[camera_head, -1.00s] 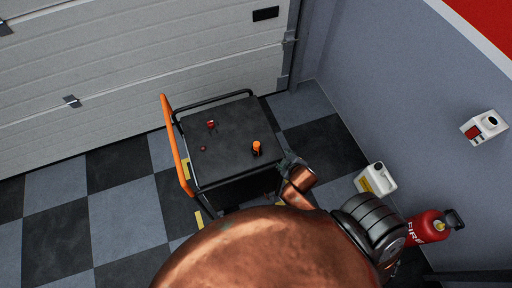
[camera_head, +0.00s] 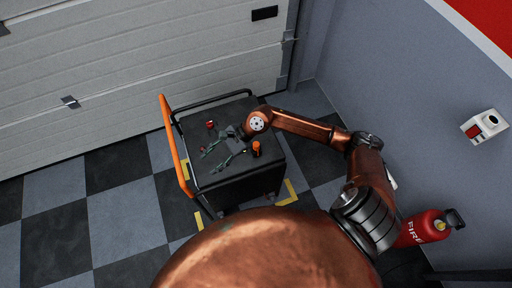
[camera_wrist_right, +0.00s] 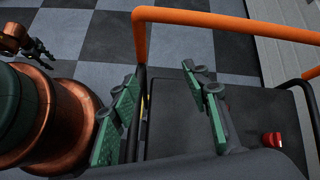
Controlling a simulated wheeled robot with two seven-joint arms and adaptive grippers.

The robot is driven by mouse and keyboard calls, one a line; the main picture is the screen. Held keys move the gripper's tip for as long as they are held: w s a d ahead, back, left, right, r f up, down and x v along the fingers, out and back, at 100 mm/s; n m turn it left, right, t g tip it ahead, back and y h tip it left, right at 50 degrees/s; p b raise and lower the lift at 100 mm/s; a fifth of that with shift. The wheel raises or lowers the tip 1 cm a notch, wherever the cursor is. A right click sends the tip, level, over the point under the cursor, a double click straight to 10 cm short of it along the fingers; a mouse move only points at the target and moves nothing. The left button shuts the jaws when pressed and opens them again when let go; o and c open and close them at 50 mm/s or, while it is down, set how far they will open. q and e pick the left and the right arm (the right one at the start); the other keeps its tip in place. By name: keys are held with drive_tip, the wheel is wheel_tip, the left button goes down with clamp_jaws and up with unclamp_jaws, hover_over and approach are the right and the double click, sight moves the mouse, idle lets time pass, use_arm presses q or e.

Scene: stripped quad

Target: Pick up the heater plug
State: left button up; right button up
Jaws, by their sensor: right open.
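I cannot tell for sure which item is the heater plug. On the black cart top lie a red-topped item (camera_head: 210,124), a tiny red item close by a fingertip, and an upright dark cylinder with an orange top (camera_head: 256,147). My right gripper (camera_head: 209,161) is over the cart top, fingers spread and empty, pointing left. In the right wrist view its green fingers (camera_wrist_right: 160,78) are apart with nothing between them; a red knob-like item (camera_wrist_right: 272,139) stands to their right. My left gripper (camera_wrist_right: 40,51) shows small at that view's left edge, its opening unclear.
The cart has an orange handle (camera_head: 173,143) on its left and a black rail at the back. A garage door (camera_head: 130,70) is behind it. A white wall box (camera_head: 484,126) and a red fire extinguisher (camera_head: 425,228) are at the right. Checkered floor is free at left.

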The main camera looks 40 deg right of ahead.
drive_tip(key=d+f+n+g+h, duration=0.1)
drive_tip(key=d+f+n+h, duration=0.15)
drive_tip(key=d, duration=0.35)
drive_tip(key=d+f+n+h, duration=0.1)
drive_tip(key=d+f+h, duration=0.15)
drive_tip(key=d, duration=0.35)
drive_tip(key=n+g+h, duration=0.1)
drive_tip(key=h, duration=0.3)
hover_over(256, 144)
drive_tip(key=shift+s+d+r, duration=0.15)
drive_tip(key=shift+d+r, duration=0.1)
drive_tip(key=shift+n, duration=0.25)
drive_tip(key=f, duration=0.2)
drive_tip(key=f+b, duration=0.1)
drive_tip(key=f, duration=0.4)
drive_tip(key=shift+a, duration=0.3)
drive_tip(key=shift+f, duration=0.3)
drive_tip(key=shift+c, duration=0.7)
clamp_jaws()
